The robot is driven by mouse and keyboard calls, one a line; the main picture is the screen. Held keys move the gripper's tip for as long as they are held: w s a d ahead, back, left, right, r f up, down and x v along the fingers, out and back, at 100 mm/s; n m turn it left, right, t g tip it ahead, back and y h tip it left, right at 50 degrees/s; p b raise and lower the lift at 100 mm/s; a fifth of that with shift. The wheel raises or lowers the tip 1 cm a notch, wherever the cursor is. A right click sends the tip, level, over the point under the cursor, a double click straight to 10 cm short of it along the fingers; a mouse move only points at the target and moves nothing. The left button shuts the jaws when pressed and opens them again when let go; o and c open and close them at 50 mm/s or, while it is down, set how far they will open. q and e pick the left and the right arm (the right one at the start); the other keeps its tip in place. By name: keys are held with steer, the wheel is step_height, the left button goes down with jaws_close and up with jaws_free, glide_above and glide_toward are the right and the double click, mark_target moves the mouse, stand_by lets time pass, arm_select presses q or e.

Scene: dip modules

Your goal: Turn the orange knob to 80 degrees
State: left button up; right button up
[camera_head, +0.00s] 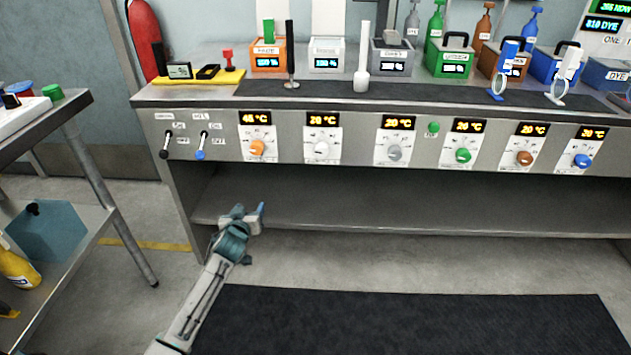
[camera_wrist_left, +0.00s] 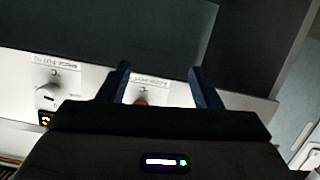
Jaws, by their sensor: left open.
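The orange knob (camera_head: 257,147) is on the front panel of the bench, at the left end of the knob row, on a white dial card. The display above it (camera_head: 257,118) reads about 45 °C; the last digit is not sharp. My left gripper (camera_head: 250,210) is open and empty, below the knob and in front of the lower shelf, apart from the panel. In the left wrist view the orange knob (camera_wrist_left: 141,99) shows partly between the two fingers (camera_wrist_left: 160,75), with its lower part hidden by the gripper body. My right gripper is not in view.
A white knob (camera_head: 321,149) is just right of the orange one, followed by several others. Coloured boxes stand on the bench top. A side table (camera_head: 85,110) stands at left.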

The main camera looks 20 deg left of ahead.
mark_target(256, 151)
arm_select(q)
step_height(256, 151, up, 12)
steer(key=w+n+t+b, duration=0.1)
steer(key=w+t+b, duration=0.2)
steer(key=shift+y, duration=0.4)
steer(key=x, duration=0.9)
steer(key=shift+w+a, duration=0.2)
steer(key=shift+w, duration=0.4)
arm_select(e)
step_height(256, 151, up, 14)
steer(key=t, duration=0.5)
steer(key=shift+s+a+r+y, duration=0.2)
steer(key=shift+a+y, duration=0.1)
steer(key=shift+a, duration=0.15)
arm_select(q)
steer(key=shift+c, duration=0.5)
